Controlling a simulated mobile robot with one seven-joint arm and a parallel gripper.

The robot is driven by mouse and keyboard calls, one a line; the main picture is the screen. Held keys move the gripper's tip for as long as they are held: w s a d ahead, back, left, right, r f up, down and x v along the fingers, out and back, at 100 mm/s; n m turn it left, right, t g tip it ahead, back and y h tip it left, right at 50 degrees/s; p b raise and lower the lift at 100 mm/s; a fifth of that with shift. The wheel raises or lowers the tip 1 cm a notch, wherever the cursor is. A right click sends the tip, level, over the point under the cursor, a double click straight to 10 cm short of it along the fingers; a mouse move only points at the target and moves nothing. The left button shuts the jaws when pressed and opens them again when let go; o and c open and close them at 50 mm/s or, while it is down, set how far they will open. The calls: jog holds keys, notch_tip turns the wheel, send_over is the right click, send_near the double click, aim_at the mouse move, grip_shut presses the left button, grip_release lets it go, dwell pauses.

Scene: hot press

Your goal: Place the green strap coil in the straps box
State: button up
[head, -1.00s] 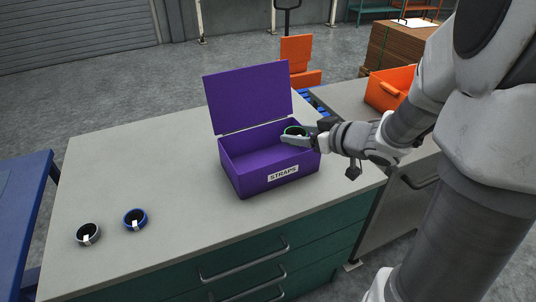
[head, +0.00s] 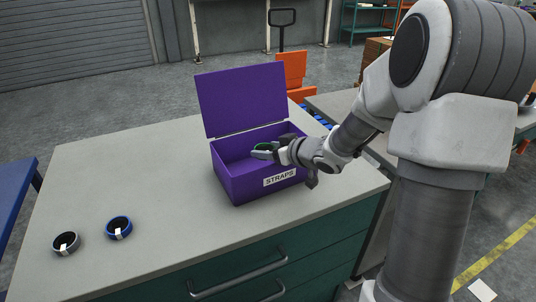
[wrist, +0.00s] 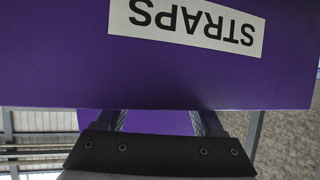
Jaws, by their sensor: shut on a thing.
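The purple straps box (head: 228,182) stands on the workbench with its lid raised at the back and a "STRAPS" label on its front. My gripper (head: 262,150) is at the box's open top, above its interior. In the wrist view the front wall of the straps box (wrist: 70,60) fills most of the picture and hides the fingertips and the coil.
A black-and-white strap coil (head: 66,243) and a blue strap coil (head: 119,228) lie on the left of the grey workbench (head: 110,170). The bench between them and the box is clear. An orange object (head: 291,70) stands behind the bench.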

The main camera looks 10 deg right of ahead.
jog(key=shift+f, duration=0.55)
jog(key=o, duration=1.4)
jog(key=shift+s+f, duration=0.1)
jog(key=shift+c, duration=0.2)
jog(key=shift+r, duration=0.45)
jog(key=p+v, duration=0.4)
jog(key=v, duration=0.8)
jog(key=shift+r+p, duration=0.25)
jog(key=shift+p, duration=0.05)
